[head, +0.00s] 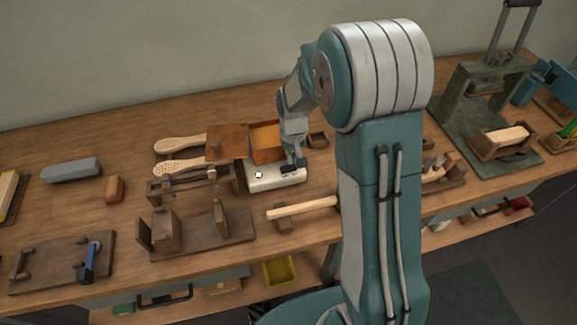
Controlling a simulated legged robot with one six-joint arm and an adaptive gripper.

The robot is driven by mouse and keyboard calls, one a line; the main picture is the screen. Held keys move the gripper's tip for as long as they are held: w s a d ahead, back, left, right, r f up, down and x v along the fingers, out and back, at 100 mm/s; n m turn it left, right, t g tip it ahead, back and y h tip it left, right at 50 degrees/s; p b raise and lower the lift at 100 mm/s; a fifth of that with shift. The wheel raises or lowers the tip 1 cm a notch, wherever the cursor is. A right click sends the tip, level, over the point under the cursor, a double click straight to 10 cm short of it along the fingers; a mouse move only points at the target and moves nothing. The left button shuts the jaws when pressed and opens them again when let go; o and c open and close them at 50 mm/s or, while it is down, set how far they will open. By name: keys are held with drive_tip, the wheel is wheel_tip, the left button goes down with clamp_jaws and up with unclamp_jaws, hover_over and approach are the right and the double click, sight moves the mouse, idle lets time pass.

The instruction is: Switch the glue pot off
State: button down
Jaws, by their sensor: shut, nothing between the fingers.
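The glue pot appears to be the white box (268,183) with an orange-filled vessel (265,137) behind it, in the middle of the bench. A small pale, lit-looking spot (258,175) shows on the left of the white box's front. My gripper (293,167) is shut and empty, pointing down over the right part of the white box's top. A dark piece, perhaps a switch, shows right under the fingertips. I cannot tell whether the fingers touch it. A brown board (227,141), perhaps a lid, sits beside the orange vessel on the left.
Two pale brush backs (180,144) lie left of the pot. A wooden jig (205,232) and a mallet (300,207) lie in front. A grey block (71,170) is at far left, and a green press (482,95) at right. My arm hides part of the bench.

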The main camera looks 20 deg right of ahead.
sight(292, 166)
drive_tip(key=shift+f, duration=1.1)
idle(0.6)
drive_tip(key=shift+r, duration=3.55)
drive_tip(key=s+r+t, duration=0.3)
drive_tip(key=s+r, duration=0.7)
drive_tip(key=r, duration=0.4)
drive_tip(key=s+r+t, duration=0.2)
drive_tip(key=s+r, duration=0.2)
drive_tip(key=s, duration=0.9)
drive_tip(key=shift+t, duration=0.3)
